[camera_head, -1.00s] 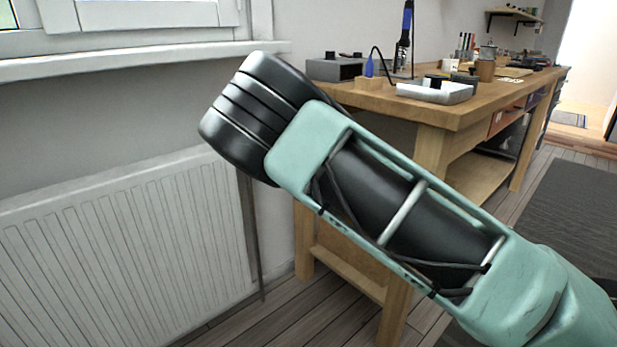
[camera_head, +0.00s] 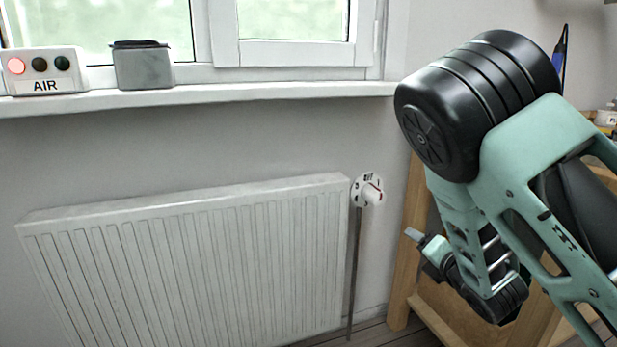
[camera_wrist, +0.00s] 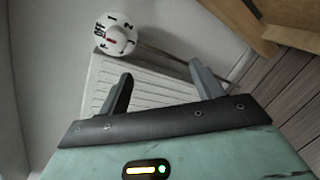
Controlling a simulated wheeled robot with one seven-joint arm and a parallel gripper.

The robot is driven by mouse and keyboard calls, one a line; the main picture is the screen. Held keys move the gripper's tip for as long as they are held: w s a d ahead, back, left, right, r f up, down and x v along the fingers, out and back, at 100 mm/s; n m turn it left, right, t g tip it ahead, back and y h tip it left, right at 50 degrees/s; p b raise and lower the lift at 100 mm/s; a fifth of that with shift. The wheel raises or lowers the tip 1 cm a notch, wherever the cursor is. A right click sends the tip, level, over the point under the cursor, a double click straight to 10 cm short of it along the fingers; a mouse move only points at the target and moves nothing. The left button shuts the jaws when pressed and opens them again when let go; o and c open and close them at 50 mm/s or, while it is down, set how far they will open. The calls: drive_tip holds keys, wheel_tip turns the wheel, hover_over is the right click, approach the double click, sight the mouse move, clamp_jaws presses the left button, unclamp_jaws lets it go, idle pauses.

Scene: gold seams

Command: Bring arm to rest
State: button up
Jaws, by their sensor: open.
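My gripper shows in the wrist view (camera_wrist: 162,90) with its two dark fingers apart and nothing between them. In the head view my gripper (camera_head: 413,236) is small, low and left of my folded green and black arm. It is right of the white radiator valve knob (camera_head: 368,191), with a visible gap. The knob also shows in the wrist view (camera_wrist: 115,35), beyond the fingers, with black numbers and a red mark. My arm hides part of the workbench behind it.
A white radiator (camera_head: 190,265) stands against the wall below the window sill (camera_head: 250,93). On the sill are an AIR box with lights (camera_head: 42,72) and a grey container (camera_head: 142,66). The wooden workbench leg (camera_head: 407,250) is close behind my gripper.

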drive_tip(key=s+a+f+m+g, duration=0.2)
drive_tip(key=s+a+m+g, duration=0.6)
drive_tip(key=s+a+m, duration=0.4)
drive_tip(key=s+a+r+m+g+h, duration=0.1)
drive_tip(key=s+r+m+g, duration=0.3)
drive_tip(key=s, duration=0.8)
drive_tip(key=s+a+r+m+g+h, duration=0.1)
drive_tip(key=s+r+m+g, duration=0.25)
drive_tip(key=s, duration=0.85)
wheel_tip(320, 180, up, 35)
drive_tip(key=p, duration=3.5)
drive_tip(key=shift+d+r+m+p, duration=0.15)
drive_tip(key=shift+d+m+p, duration=0.05)
drive_tip(key=shift+m+p, duration=0.15)
drive_tip(key=shift+w+t, duration=0.1)
drive_tip(key=shift+t, duration=0.15)
